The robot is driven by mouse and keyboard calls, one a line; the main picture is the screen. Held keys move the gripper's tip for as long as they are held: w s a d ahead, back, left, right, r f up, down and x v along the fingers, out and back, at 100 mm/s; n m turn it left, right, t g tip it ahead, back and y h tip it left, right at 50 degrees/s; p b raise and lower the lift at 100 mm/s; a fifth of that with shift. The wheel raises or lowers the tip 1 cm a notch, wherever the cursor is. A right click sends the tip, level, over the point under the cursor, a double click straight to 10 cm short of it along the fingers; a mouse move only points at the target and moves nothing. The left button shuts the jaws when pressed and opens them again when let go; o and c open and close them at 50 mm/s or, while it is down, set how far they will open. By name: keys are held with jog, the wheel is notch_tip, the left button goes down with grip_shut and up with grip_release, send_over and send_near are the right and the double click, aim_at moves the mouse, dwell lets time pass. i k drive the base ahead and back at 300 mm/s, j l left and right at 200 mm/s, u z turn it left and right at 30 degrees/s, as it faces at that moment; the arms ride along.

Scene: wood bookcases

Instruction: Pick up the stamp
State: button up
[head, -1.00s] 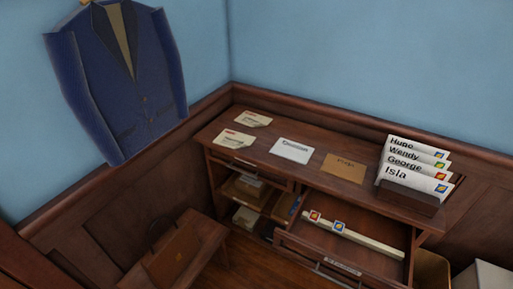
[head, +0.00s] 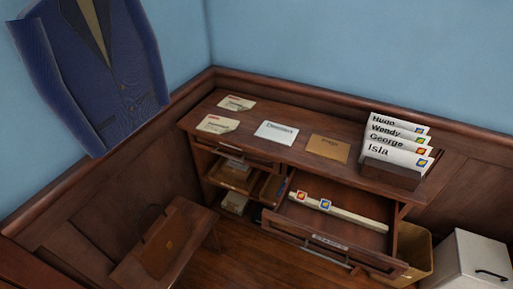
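Two small stamps lie in the open drawer (head: 350,236) of the wooden desk. The red-and-yellow stamp (head: 301,196) is on the left, and the blue-and-yellow stamp (head: 325,205) is just to its right. Both sit at the left part of a long pale strip (head: 358,219) that runs across the drawer. My gripper does not show in the head view.
The desk top holds several papers, a brown envelope (head: 327,148) and a dark holder (head: 391,174) of named envelopes. A bench with a brown bag (head: 166,243) stands at left. A bin (head: 413,249) and a white cabinet (head: 470,262) stand at right. Floor shows between bench and desk.

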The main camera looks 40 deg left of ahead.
aim_at(300, 196)
jog(key=u, duration=1.8)
